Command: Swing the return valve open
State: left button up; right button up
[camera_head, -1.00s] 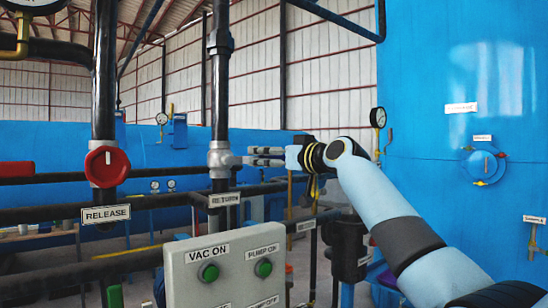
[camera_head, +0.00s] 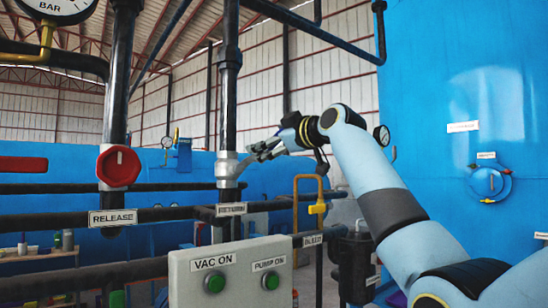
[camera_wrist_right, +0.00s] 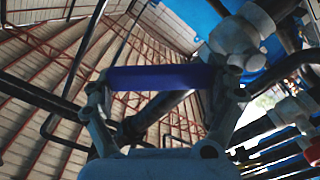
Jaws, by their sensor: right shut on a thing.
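The return valve is a grey body (camera_head: 228,168) on a vertical black pipe, above the RETURN label (camera_head: 231,209). Its blue-purple handle (camera_wrist_right: 165,78) spans between my fingers in the right wrist view, and the valve's grey body (camera_wrist_right: 236,40) shows behind it at upper right. My right gripper (camera_head: 262,152) reaches in from the right, just beside the valve body; it also shows in the right wrist view (camera_wrist_right: 162,98). It is shut on the handle. My left gripper is out of view.
A red RELEASE knob (camera_head: 118,167) is on the pipe to the left. A grey VAC ON and PUMP ON button panel (camera_head: 231,262) stands in front below. A yellow bleed pipe (camera_head: 310,180) is right of the valve. A blue tank (camera_head: 440,110) fills the right.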

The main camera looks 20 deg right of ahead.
jog(key=a+n, duration=0.1)
jog(key=n, duration=0.1)
jog(key=s+a+r+n+b, duration=0.1)
jog(key=shift+a+r+n, duration=0.2)
jog(key=shift+a+n, duration=0.15)
jog(key=shift+n, duration=0.05)
jog(key=shift+s+a+r+n+b, duration=0.15)
jog(key=shift+a+n+b, duration=0.1)
jog(key=shift+a+n, duration=0.15)
jog(key=shift+s+a+r+n+b, duration=0.1)
jog(key=shift+a+r+n+b, duration=0.15)
jog(key=shift+n, duration=0.25)
jog(key=shift+s+a+r+n+b, duration=0.1)
jog(key=shift+s+a+n+b, duration=0.2)
jog(key=shift+a+n, duration=0.4)
jog(key=shift+s+a+f+n+b, duration=0.1)
jog(key=shift+s+a+n+b, duration=0.2)
jog(key=shift+a+n, duration=0.35)
jog(key=shift+s+a+r+n+b, duration=0.15)
jog(key=shift+a+n+b, duration=0.3)
jog(key=shift+n, duration=0.4)
jog(key=o, duration=1.3)
jog(key=shift+o, duration=0.6)
jog(key=shift+s+a+r, duration=0.1)
jog(key=shift+a, duration=0.05)
jog(key=v, duration=1.2)
